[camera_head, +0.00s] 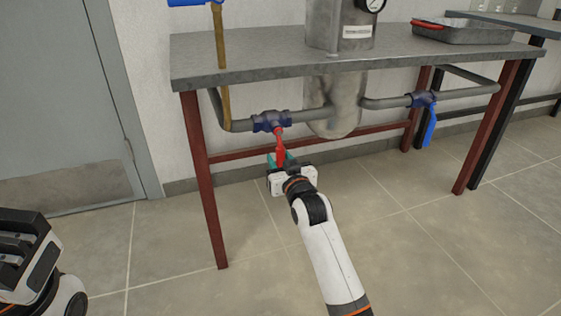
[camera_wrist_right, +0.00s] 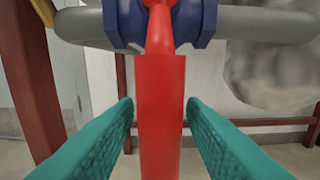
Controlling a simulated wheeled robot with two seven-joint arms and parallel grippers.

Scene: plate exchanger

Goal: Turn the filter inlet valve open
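A valve with a blue body (camera_head: 271,121) and a red lever handle (camera_head: 280,147) sits on the grey pipe under the left part of the table. The red handle hangs down, across the pipe. My right gripper (camera_head: 281,161) is at the handle's lower end. In the right wrist view the red handle (camera_wrist_right: 161,115) stands between the two teal fingers (camera_wrist_right: 160,108), one on each side, with narrow gaps at the tips; the gripper looks open around it. My left gripper (camera_head: 28,250) is at the lower left, away from the valve; its fingers are unclear.
A second valve with a blue handle (camera_head: 430,126) hangs on the right pipe. A metal vessel (camera_head: 340,28) with a gauge stands on the grey table (camera_head: 240,62). Dark red table legs (camera_head: 205,190) flank the pipes. The floor in front is clear.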

